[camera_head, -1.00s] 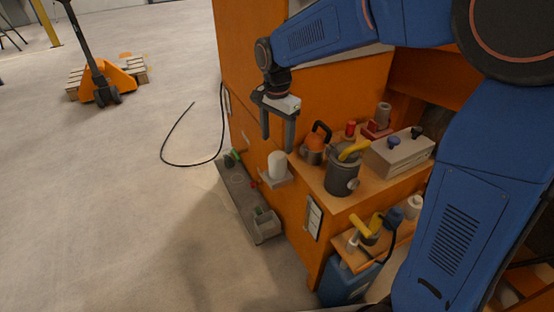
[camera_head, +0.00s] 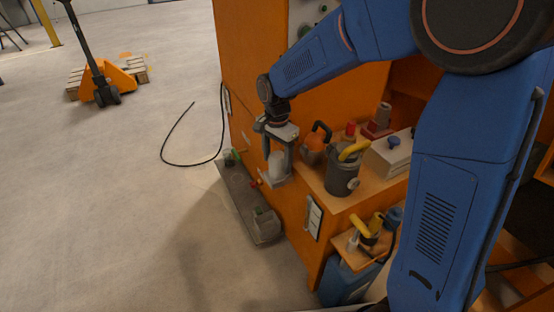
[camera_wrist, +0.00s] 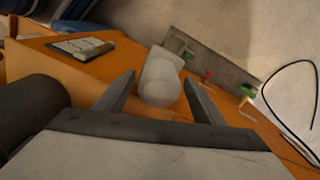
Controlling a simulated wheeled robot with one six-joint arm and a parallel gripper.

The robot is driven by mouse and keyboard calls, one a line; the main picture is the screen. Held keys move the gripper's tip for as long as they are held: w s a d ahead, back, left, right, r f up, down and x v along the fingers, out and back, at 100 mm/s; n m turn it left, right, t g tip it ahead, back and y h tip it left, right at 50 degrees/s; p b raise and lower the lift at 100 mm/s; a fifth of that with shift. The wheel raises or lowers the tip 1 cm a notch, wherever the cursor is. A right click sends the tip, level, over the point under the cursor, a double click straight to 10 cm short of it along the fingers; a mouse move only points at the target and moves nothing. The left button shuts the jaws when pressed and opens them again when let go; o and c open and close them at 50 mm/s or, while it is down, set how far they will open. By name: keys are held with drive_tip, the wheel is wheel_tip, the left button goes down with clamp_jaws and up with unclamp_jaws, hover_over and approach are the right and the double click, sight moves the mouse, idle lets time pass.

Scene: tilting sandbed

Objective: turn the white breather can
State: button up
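The white breather can (camera_head: 276,167) stands upright on a small bracket on the side of the orange cabinet. My gripper (camera_head: 278,168) points down over it, with one finger on each side of the can. In the wrist view the can (camera_wrist: 160,82) is between the two spread fingers of my gripper (camera_wrist: 159,78). A gap shows between the can and each finger there, so the fingers are open and appear not to touch it. The can's top partly shows between the fingers in the head view.
A long grey tray (camera_head: 240,200) lies below. Open floor is at left.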

drive_tip(key=c, duration=0.8)
drive_tip(key=shift+n, duration=2.9)
drive_tip(key=o, duration=1.1)
drive_tip(key=shift+c, duration=0.2)
